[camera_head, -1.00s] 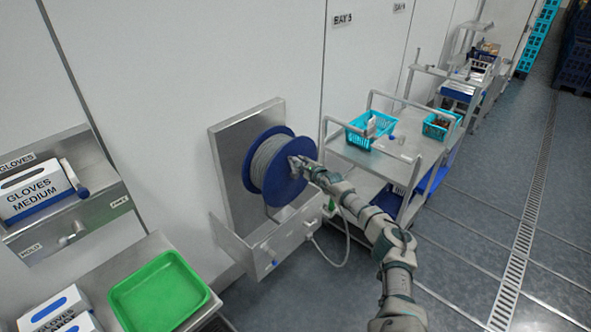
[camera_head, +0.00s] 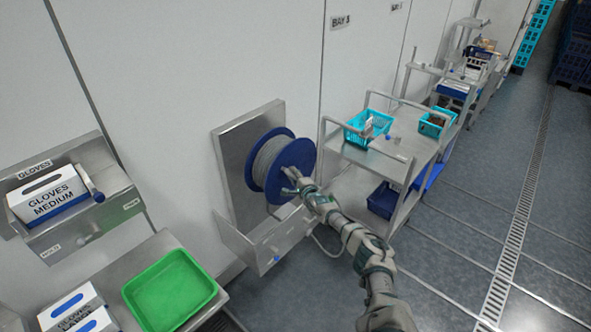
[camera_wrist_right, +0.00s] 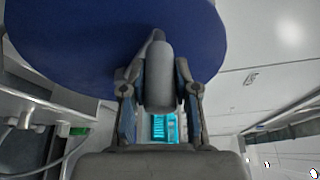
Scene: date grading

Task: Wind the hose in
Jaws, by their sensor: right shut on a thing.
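The hose reel (camera_head: 297,165) has blue flanges and is mounted on a steel wall bracket. Grey hose (camera_head: 268,158) is wound on its drum, and a length of hose (camera_head: 325,243) hangs below the bracket. My right gripper (camera_head: 290,188) is at the lower front of the near flange. In the right wrist view the blue flange (camera_wrist_right: 90,45) fills the upper part, and my right gripper (camera_wrist_right: 160,90) is shut on the grey crank handle (camera_wrist_right: 160,75), which sits between its fingers. My left gripper does not show.
A steel trolley (camera_head: 400,150) with turquoise baskets stands right of the reel, close to my arm. A green tray (camera_head: 172,290) and glove boxes (camera_head: 48,196) are at the left.

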